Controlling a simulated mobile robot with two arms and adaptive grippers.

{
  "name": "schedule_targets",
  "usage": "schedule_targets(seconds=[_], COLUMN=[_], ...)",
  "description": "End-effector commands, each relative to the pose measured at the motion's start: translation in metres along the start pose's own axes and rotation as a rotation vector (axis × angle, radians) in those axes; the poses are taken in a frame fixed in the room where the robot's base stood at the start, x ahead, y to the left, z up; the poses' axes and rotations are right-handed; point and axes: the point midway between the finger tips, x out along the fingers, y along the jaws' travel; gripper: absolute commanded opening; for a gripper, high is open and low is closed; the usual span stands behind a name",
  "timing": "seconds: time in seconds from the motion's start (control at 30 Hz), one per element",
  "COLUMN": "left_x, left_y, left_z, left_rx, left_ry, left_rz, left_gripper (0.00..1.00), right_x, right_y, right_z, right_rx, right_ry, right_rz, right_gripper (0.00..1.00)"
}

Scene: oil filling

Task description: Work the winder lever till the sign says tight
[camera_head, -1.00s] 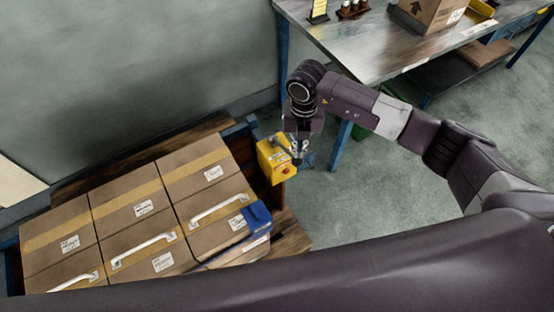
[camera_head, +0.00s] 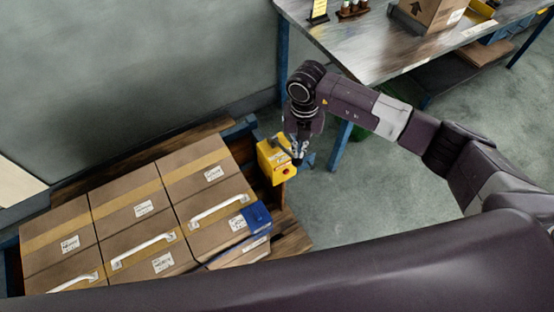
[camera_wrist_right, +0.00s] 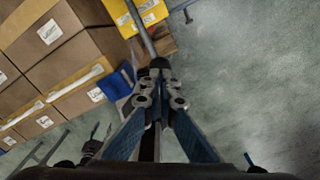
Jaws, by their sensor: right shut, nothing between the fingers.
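The yellow winder box (camera_head: 268,163) with a red spot on its side sits at the right end of the load. In the right wrist view, the winder (camera_wrist_right: 148,10) is at the top. Its grey lever (camera_wrist_right: 144,32) reaches down from it and ends in a dark knob (camera_wrist_right: 159,63) just ahead of my fingertips. My right gripper (camera_head: 299,160) is beside the winder in the head view. In the right wrist view its fingertips (camera_wrist_right: 159,88) are together and empty, close to the knob; contact cannot be told. My left gripper is not in view. No readable tight sign shows.
Brown cartons (camera_head: 150,205) with white handles stand on a wooden pallet (camera_head: 290,238). A blue corner piece (camera_head: 257,215) lies on the nearest carton edge. A workbench (camera_head: 360,40) carrying a carton (camera_head: 432,10) stands behind my right arm. The floor right of the winder is clear.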

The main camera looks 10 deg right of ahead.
Motion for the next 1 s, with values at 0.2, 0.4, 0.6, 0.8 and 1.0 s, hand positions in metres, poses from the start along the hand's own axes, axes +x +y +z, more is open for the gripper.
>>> schedule_targets(seconds=[0.2, 0.4, 0.6, 0.8, 1.0], left_x=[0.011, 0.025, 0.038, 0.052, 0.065], left_y=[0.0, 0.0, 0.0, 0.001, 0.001], left_z=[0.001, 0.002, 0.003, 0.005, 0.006], left_rx=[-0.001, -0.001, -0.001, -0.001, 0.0], left_ry=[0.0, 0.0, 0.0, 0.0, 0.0], left_rz=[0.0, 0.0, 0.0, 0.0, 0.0], left_gripper=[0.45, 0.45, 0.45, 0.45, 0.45], right_x=[0.014, 0.035, 0.054, 0.074, 0.094], right_y=[-0.001, -0.003, -0.005, -0.007, -0.009], right_z=[-0.002, -0.006, -0.008, -0.012, -0.015], right_rx=[0.0, -0.001, 0.0, 0.0, 0.0], right_ry=[0.001, 0.001, 0.0, 0.0, 0.002], right_rz=[0.0, -0.001, -0.001, -0.001, -0.002], right_gripper=[0.0, 0.0, 0.0, 0.0, 0.0])
